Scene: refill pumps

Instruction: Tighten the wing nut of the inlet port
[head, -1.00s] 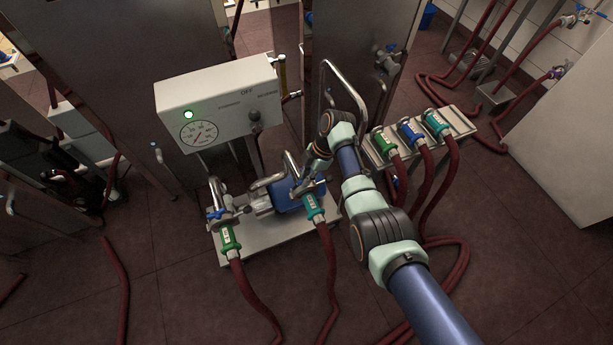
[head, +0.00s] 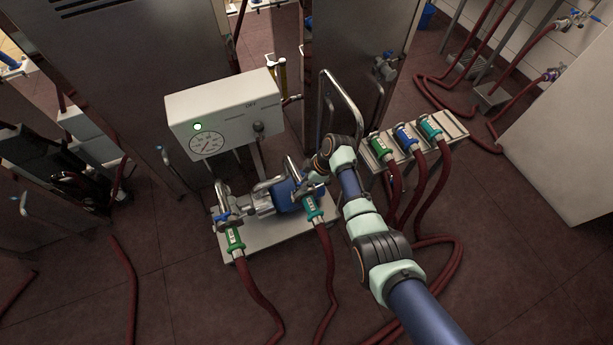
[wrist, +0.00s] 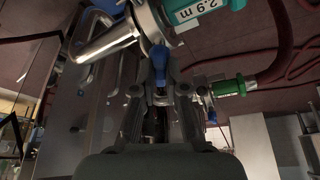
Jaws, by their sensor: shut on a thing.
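The pump (head: 262,201) stands on a pale base plate (head: 262,237), with a port at each end. The right port carries a teal hose fitting (head: 312,207), labelled 2.9 m in the wrist view (wrist: 202,8). The left port carries a green hose fitting (head: 235,239) and a blue wing nut (head: 227,217). My gripper (wrist: 160,84) is at the right port, its fingers shut on that port's blue wing nut (wrist: 159,58), just below the teal fitting in the wrist view. In the head view my wrist and the pump parts partly hide this grip. The pictures do not show which port is the inlet.
A control box (head: 225,114) with a lit green lamp and a dial stands behind the pump. A rack (head: 456,131) with several hose ends is to the right. Red hoses (head: 327,275) run across the floor. A bent metal handle (head: 345,100) rises behind my wrist.

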